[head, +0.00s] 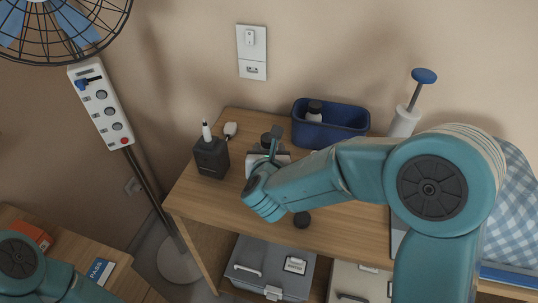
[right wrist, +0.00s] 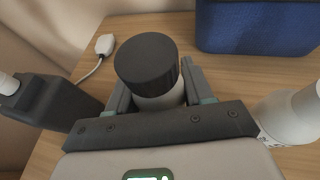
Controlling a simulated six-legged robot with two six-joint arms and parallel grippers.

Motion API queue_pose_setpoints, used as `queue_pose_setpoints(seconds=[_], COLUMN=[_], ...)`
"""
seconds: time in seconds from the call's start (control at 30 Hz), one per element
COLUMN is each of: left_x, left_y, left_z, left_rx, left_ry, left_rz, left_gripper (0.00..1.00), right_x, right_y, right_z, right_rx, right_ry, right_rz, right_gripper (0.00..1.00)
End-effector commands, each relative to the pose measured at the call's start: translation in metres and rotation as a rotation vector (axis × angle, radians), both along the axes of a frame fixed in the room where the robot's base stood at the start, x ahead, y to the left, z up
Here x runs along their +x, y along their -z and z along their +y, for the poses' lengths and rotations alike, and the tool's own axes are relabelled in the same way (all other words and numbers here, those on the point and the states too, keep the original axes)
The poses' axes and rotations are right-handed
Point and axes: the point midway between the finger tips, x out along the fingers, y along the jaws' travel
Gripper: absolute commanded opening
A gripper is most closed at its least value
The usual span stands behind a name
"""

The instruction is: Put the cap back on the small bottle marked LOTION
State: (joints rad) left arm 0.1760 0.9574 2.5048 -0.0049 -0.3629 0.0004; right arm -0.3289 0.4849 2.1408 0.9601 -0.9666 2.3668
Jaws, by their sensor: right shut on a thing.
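My right gripper (head: 271,150) reaches over the wooden tabletop, its wrist hiding part of what it holds. In the right wrist view its fingers (right wrist: 155,88) are shut around a pale bottle (right wrist: 160,102) topped by a dark ridged cap (right wrist: 146,62). I cannot tell whether this bottle is lifted. A second pale bottle (right wrist: 289,117) stands to the right, its top cut off; its small print is unreadable. A loose dark round cap (head: 302,219) lies near the table's front edge. I cannot read LOTION anywhere. My left gripper is out of view; only part of that arm shows at lower left.
A blue bin (head: 345,127) holding a dark-capped bottle is at the back. A white pump with blue handle (head: 403,122) stands right of it. A plug-like item (right wrist: 104,44) lies behind.

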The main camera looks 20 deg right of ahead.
Motion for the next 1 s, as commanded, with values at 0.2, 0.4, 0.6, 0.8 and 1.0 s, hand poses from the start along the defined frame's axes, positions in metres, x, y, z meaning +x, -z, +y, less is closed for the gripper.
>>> queue_pose_setpoints(seconds=[0.2, 0.4, 0.6, 0.8, 1.0], left_x=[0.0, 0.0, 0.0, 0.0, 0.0], left_y=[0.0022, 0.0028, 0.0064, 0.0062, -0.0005], left_z=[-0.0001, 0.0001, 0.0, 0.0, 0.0], left_rx=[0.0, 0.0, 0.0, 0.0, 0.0], left_ry=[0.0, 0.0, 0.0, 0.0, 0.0], left_rz=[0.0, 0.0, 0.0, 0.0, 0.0], left_gripper=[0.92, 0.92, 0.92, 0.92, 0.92], right_x=[-0.0001, 0.0, 0.0, 0.0, -0.0001], right_y=[0.0131, 0.0133, 0.0153, 0.0152, 0.0102], right_z=[-0.0003, -0.0002, 0.0, 0.0, -0.0002], right_rx=[0.0, 0.0, 0.001, 0.001, 0.0], right_ry=[0.0, 0.0, 0.0, 0.0, 0.0], right_rz=[-0.002, -0.002, -0.001, -0.001, -0.001], right_gripper=[0.0, 0.0, 0.67, 0.77, 0.77])
